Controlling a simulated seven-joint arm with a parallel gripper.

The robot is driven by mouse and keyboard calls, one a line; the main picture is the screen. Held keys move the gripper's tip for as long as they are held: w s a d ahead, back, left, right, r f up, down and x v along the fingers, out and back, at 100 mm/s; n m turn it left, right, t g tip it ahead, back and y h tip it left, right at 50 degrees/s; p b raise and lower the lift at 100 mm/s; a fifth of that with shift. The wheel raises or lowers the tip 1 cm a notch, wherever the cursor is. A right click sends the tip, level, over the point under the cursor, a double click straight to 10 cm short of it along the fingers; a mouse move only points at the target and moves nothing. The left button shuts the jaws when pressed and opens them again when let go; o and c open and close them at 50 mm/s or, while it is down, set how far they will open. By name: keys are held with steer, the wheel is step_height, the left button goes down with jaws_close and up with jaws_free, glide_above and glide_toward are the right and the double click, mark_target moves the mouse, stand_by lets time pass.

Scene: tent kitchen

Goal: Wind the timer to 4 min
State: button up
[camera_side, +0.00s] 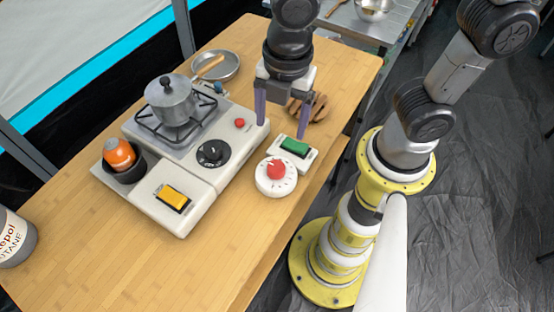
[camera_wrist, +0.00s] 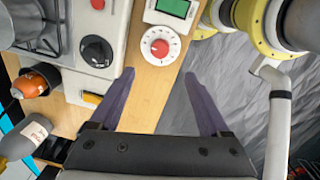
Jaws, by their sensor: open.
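The timer is a round white dial (camera_side: 276,188) with a red knob in its middle and marks around its rim, lying on the wooden table near the front edge. In the wrist view the timer (camera_wrist: 146,51) sits just beyond the gap between my fingertips. My gripper (camera_side: 281,127) is open and empty, with two purple fingers pointing down. In the side view it shows behind the timer, apart from it. The wrist view shows both fingers (camera_wrist: 159,75) spread wide. The dial's numbers are too small to read.
A white box with a green top (camera_side: 295,147) lies right beside the timer. A camping stove (camera_side: 197,194) with a black knob (camera_side: 213,153), a pot (camera_side: 172,103) and an orange canister (camera_side: 120,154) stands to the left. A pan (camera_side: 228,69) lies behind. The front table is clear.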

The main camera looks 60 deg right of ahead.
mark_target(277, 166)
steer(key=f, duration=1.3)
steer(key=shift+w+a+f, duration=0.1)
steer(key=shift+w+f, duration=0.25)
jaws_close()
